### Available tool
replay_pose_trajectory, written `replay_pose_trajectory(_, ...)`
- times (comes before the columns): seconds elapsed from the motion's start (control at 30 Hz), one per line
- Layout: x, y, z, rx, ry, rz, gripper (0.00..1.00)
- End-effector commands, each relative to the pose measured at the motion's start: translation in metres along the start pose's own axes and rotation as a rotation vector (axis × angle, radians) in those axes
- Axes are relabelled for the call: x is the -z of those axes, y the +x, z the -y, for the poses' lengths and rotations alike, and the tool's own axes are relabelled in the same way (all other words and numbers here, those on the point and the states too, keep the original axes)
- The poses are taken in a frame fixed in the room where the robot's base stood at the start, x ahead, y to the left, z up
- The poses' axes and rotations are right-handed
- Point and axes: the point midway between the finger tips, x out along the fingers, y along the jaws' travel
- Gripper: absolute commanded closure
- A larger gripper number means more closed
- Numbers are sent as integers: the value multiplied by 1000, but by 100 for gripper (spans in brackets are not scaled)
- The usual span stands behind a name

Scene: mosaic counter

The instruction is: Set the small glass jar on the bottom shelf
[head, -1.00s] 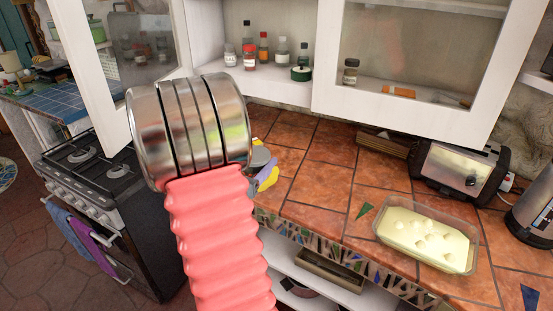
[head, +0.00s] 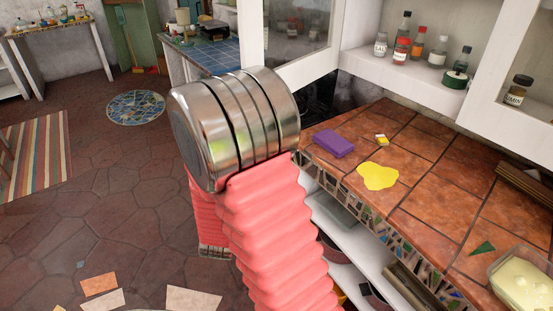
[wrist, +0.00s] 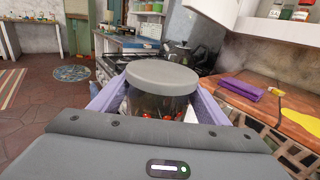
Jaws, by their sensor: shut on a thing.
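The small glass jar (wrist: 158,103) has a round grey lid and some red contents. It sits upright between the pale purple fingers of my gripper (wrist: 155,98) in the wrist view, and the gripper is shut on it. In the head view my arm hides both the gripper and the jar. White open shelves (head: 336,230) show under the counter at its front, partly hidden by my arm. The white wall cabinet above also has a low shelf (head: 398,77) with several small bottles on it.
The tiled counter (head: 425,165) carries a purple cloth (head: 334,143), a yellow patch (head: 378,176) and a glass dish of pale food (head: 527,280). A box (head: 410,285) occupies part of the under-counter shelving. The stone floor (head: 130,200) at left is mostly open.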

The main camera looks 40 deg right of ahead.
Motion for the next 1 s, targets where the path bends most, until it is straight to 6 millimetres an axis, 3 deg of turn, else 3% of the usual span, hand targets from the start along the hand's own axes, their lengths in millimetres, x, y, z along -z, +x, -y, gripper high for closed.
replay_pose_trajectory(0.03,3,-11,-22,-52,-2,0,61)
replay_pose_trajectory(0.2,12,-47,-85,-214,-1,0,61)
replay_pose_trajectory(0.4,21,-94,-143,-379,-1,-1,61)
replay_pose_trajectory(0.6,24,-116,-166,-449,1,2,61)
replay_pose_trajectory(1.0,25,-116,-166,-451,1,1,61)
